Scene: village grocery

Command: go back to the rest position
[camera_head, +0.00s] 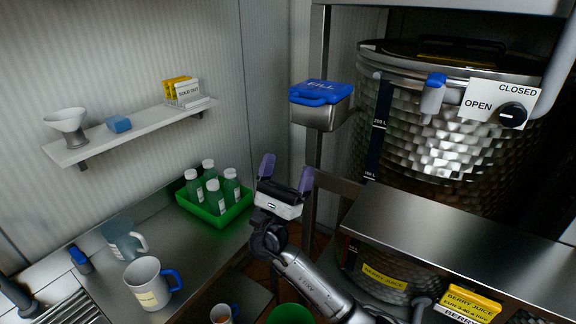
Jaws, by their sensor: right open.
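My right gripper (286,174) is open and empty, with its two purple fingers apart and pointing up. It is held in the air in the middle of the head view, just right of a green tray (239,211). My right arm comes up to it from the bottom edge. My left gripper is not in view.
Green bottles (213,196) stand in the tray on the steel counter (186,251). A jug (148,284) is at the front left. A wall shelf (134,131) holds a funnel (66,122). A steel tank (440,150) and a blue-lidded fill box (320,108) are at the right.

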